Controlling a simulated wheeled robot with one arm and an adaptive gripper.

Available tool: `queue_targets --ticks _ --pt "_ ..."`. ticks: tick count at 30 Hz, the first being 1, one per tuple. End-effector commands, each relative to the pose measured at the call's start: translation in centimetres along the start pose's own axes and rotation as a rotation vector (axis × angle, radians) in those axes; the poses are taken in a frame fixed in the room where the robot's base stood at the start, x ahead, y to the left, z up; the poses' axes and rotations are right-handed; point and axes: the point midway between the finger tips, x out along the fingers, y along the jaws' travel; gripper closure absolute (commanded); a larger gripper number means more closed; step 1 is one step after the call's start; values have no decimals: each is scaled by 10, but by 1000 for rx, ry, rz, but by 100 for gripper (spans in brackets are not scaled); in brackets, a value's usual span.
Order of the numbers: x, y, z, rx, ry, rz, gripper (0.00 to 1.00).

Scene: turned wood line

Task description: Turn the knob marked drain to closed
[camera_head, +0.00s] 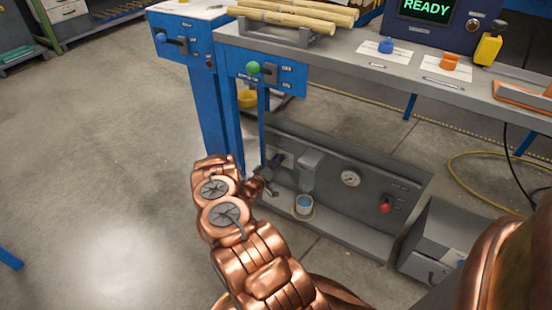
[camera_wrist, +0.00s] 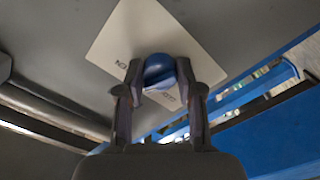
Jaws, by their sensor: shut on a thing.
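A blue knob (camera_wrist: 158,68) sits on a pale label plate (camera_wrist: 125,35) in the wrist view. Small lettering on the plate is partly covered and too small to read surely, so I cannot confirm that it says drain. My gripper (camera_wrist: 160,80) has one finger on each side of the knob and is shut on it. In the head view my gripper (camera_head: 274,166) reaches the left end of the low grey panel (camera_head: 335,157) under the bench. The knob is hidden there by my gripper and arm.
The low panel also carries a filter bowl (camera_head: 304,204), a round gauge (camera_head: 350,178) and a red knob (camera_head: 385,204). A blue bench leg (camera_head: 212,110) stands just left of my gripper. A grey box (camera_head: 435,245) stands at the right. Open floor lies to the left.

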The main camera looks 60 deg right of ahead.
Motion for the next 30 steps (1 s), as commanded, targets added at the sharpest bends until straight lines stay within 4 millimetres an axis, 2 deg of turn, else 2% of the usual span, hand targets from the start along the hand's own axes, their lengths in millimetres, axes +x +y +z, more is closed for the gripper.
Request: queue_targets --ticks 30 --pt "0 2 -1 -928 -1 1 98"
